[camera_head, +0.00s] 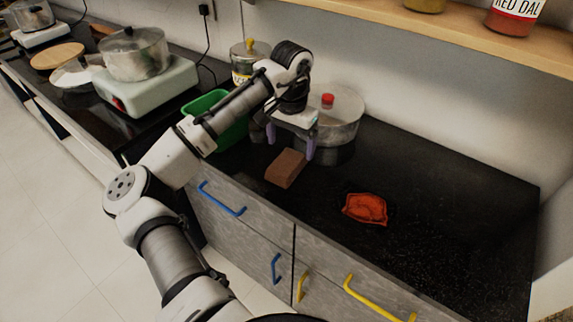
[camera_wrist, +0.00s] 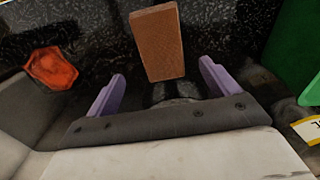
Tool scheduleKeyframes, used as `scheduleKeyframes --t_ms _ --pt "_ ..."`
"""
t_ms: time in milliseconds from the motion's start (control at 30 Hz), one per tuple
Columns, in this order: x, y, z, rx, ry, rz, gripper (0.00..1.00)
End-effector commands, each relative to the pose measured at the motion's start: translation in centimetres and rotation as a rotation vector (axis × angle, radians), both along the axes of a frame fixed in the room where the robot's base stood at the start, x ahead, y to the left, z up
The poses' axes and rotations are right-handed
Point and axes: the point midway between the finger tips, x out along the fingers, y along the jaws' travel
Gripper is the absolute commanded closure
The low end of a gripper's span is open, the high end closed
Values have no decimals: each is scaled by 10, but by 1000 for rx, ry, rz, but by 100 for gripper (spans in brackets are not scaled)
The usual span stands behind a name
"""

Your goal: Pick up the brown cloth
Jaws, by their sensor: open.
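A brown, flat, brick-shaped piece (camera_head: 286,168), which may be the folded brown cloth, lies on the black counter near its front edge. In the wrist view this brown piece (camera_wrist: 157,42) extends from the top edge to between my finger tips. My gripper (camera_head: 290,143) is open, with its purple fingers pointing down over the counter, just behind the brown piece in the head view. In the wrist view my gripper (camera_wrist: 162,70) has a finger on each side of the piece's near end, with gaps. Its exact height above the piece cannot be told.
An orange-red, crumpled-looking item (camera_head: 365,208) lies to the right on the counter (camera_head: 440,200). A glass pot with a red knob (camera_head: 334,112) stands behind my gripper. A green bin (camera_head: 224,132) is close on the left. The counter's right side is clear.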

Motion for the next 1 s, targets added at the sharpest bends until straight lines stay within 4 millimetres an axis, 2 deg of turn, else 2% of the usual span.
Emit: scheduleKeyframes --t_ms 233,500,767,833,1000 --pt "0 2 -18 0 1 0 13" --pt "0 4 -55 0 0 0 13" --pt "0 4 -61 -2 -1 0 13" --pt "0 4 -61 -2 -1 0 18" --pt "0 4 -60 -2 -1 0 40"
